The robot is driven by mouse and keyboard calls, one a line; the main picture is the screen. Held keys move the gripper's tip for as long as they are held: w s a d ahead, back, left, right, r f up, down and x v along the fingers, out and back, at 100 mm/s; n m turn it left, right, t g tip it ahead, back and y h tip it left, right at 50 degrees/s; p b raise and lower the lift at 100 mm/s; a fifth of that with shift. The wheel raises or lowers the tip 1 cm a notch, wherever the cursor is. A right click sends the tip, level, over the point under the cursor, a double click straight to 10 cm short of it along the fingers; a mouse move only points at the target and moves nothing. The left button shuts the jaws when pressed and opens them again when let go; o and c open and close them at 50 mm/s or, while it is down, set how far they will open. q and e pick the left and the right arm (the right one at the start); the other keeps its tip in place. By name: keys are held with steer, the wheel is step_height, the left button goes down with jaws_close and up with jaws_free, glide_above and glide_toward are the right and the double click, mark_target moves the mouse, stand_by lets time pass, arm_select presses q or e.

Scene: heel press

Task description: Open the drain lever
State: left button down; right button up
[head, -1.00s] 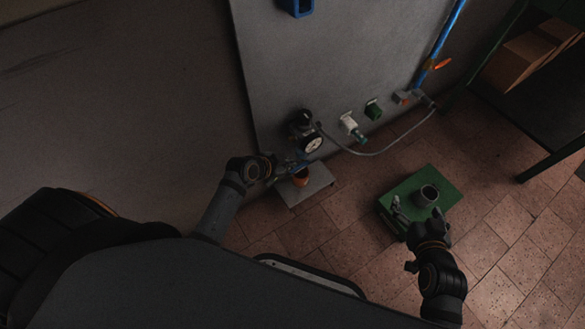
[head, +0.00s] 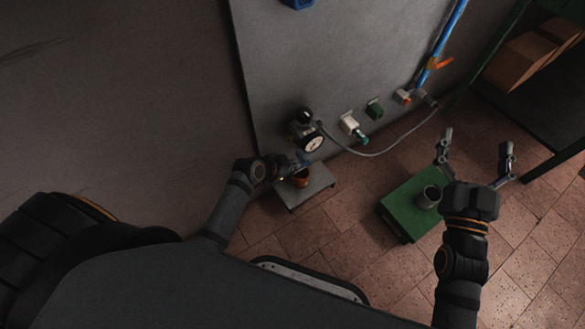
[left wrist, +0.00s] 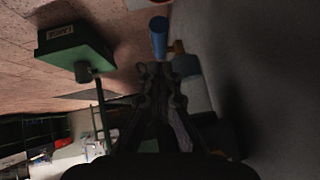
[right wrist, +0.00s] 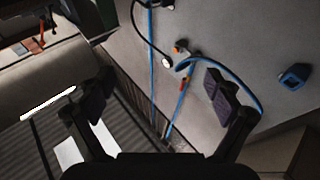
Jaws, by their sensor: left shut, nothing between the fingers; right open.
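The unit with a black knob and round gauge (head: 313,144) is low on the grey panel (head: 350,60). A copper-coloured cup (head: 301,180) sits below it on a small grey stand (head: 318,187). My left gripper (head: 300,163) is shut and empty just above the cup, close under the gauge. A drain lever cannot be clearly made out there; the gripper covers part of that spot. In the left wrist view my left gripper (left wrist: 157,70) points toward a blue cylinder (left wrist: 158,36). My right gripper (head: 476,143) is open and empty, raised beyond the green box; its spread fingers show in the right wrist view (right wrist: 160,92).
A green box (head: 400,222) with a grey cup (head: 428,197) stands on the tiled floor. A blue pipe (head: 447,35) with an orange lever (head: 441,63) runs down the panel's right side. A grey hose (head: 385,150) crosses low. Dark shelving with cartons (head: 520,60) is at right.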

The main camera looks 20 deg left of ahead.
arm_select(q)
steer(key=shift+w+a+f+b, duration=0.1)
steer(key=shift+f+b, duration=0.2)
steer(key=shift+f, duration=0.25)
steer(key=shift+w+a+f+b, duration=0.1)
steer(key=shift+f+b, duration=0.15)
steer(key=shift+f, duration=0.25)
arm_select(e)
steer(key=s+r+n+t+y, duration=0.1)
steer(key=s+r+t, duration=0.4)
steer(key=r, duration=0.5)
steer(key=shift+a+r+y, duration=0.15)
steer(key=shift+r+y, duration=0.15)
steer(key=shift+r, duration=0.05)
steer(key=shift+t, duration=0.3)
